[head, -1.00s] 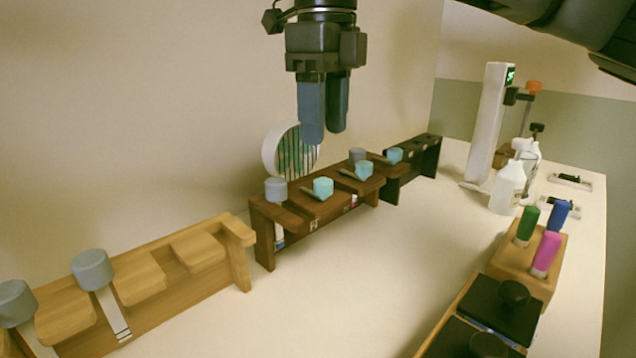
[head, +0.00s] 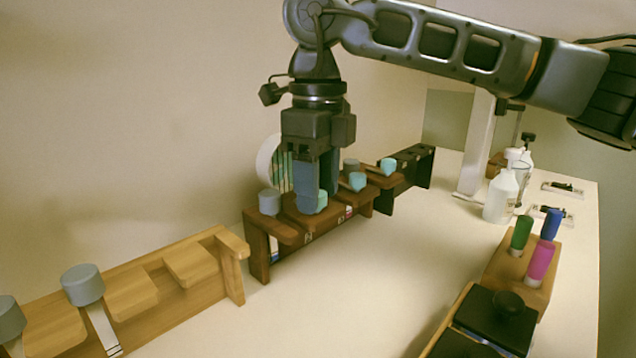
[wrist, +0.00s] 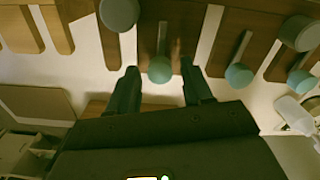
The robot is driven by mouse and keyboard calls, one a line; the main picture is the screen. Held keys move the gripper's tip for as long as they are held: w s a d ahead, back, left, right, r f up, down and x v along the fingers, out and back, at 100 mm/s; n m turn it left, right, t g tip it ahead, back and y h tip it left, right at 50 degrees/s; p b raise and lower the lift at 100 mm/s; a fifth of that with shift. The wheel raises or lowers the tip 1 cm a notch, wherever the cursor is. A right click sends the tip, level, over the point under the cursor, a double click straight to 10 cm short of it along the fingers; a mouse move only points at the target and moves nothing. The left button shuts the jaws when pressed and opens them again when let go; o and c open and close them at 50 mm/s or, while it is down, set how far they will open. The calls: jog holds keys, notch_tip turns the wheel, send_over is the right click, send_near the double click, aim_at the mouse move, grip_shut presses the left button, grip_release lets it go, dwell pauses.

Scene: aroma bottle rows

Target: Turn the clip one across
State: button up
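The dark brown rack (head: 257,250) holds several round-topped pieces in a row, some teal and some grey. No part is clearly marked as the clip. My gripper (head: 318,203) is low over the rack's front teal-topped piece (head: 314,206). In the wrist view the gripper (wrist: 162,80) has its fingers apart, with this teal top (wrist: 159,70) between and just past the tips. A thin bar (wrist: 162,36) lies in line with that top. I see no finger contact. A second teal top (head: 356,182) and a third (head: 388,167) stand further along. A grey top (head: 269,202) is nearer.
A light wooden rack (head: 234,268) with grey-topped pieces is at the left. A black rack (head: 425,170) stands behind the brown one. White bottles (head: 501,195) and a wooden block (head: 515,268) with coloured handles are at the right. The middle counter is clear.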

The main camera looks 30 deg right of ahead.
grip_shut()
jog(key=shift+n+b, duration=0.3)
jog(key=shift+n, duration=0.1)
jog(key=n+b, duration=0.1)
jog(key=n, duration=0.2)
jog(key=shift+f, duration=0.1)
jog(key=n+b, duration=0.1)
jog(key=n, duration=0.3)
jog(key=shift+n, duration=0.3)
jog(key=n, duration=0.4)
jog(key=shift+w+n+b, duration=0.1)
jog(key=shift+n+b, duration=0.2)
jog(key=shift+b, duration=0.05)
jog(key=n, duration=0.4)
jog(key=shift+n, duration=0.4)
